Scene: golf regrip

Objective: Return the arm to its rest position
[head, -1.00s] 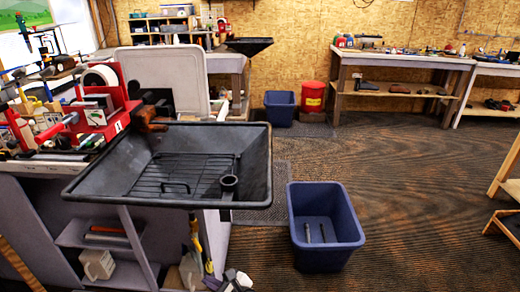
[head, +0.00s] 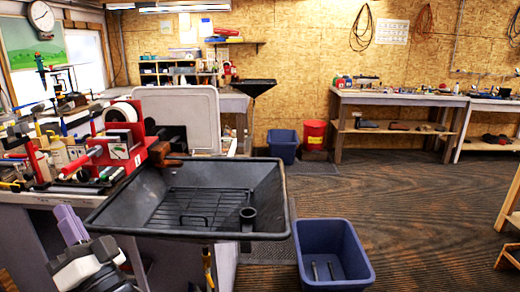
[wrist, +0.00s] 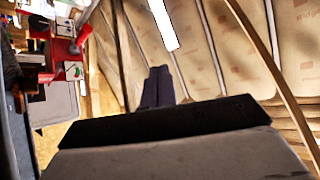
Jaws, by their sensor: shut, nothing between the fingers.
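My gripper shows in the wrist view (wrist: 160,70) with its two dark fingers pressed together, empty. In the head view my gripper (head: 66,212) is at the lower left, fingers pointing up, in front of the workbench and beside the black tray's left corner. My arm's grey and white links show below it at the frame's bottom edge.
The black tray (head: 272,200) with a wire rack stands in the middle. A blue bin (head: 345,270) on the floor holds two dark grips. A red clamp machine (head: 150,155) sits on the left bench. The carpet at right is open.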

